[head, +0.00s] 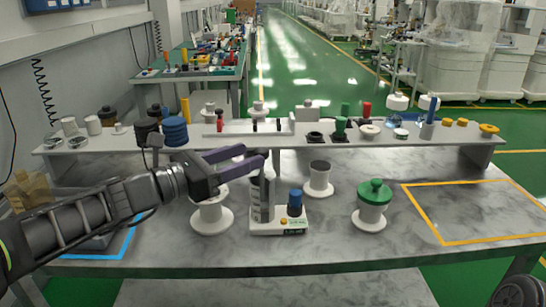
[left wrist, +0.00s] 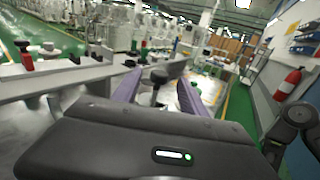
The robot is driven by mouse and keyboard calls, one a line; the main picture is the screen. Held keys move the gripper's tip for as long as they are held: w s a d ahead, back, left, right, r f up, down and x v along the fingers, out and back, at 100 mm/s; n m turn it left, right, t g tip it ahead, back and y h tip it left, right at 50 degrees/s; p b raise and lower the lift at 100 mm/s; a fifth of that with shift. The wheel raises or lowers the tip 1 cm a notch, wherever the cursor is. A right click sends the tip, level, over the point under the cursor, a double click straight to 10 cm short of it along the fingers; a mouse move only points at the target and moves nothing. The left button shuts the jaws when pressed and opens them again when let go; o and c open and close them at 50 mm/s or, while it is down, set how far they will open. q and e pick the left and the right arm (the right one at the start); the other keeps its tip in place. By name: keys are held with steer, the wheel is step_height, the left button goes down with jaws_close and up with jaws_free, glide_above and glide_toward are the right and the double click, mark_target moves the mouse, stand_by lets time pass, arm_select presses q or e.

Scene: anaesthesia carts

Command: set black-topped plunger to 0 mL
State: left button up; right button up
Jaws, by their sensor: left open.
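A small white-based stand (head: 270,230) sits on the grey marbled table, with a grey upright column (head: 263,200) and a blue-topped plunger (head: 294,203) at its right. My left gripper (head: 256,158) comes in from the left at the top of the column. In the left wrist view, a black-topped plunger (left wrist: 158,77) stands between the two purple fingers of my left gripper (left wrist: 160,82), which are apart. In the head view, the fingers hide its black top. I cannot make out scale marks or the plunger's reading. My right gripper is not in view.
A white spool with a dark top (head: 320,178) stands just right of and behind the stand. A green-lidded white pot (head: 373,205) is farther right. A raised shelf (head: 390,140) with several small items runs behind. The yellow-outlined area (head: 480,212) is clear.

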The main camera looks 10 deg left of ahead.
arm_select(q)
steer(key=x, duration=0.8)
stand_by(0.4)
jaws_close()
stand_by(0.3)
stand_by(0.9)
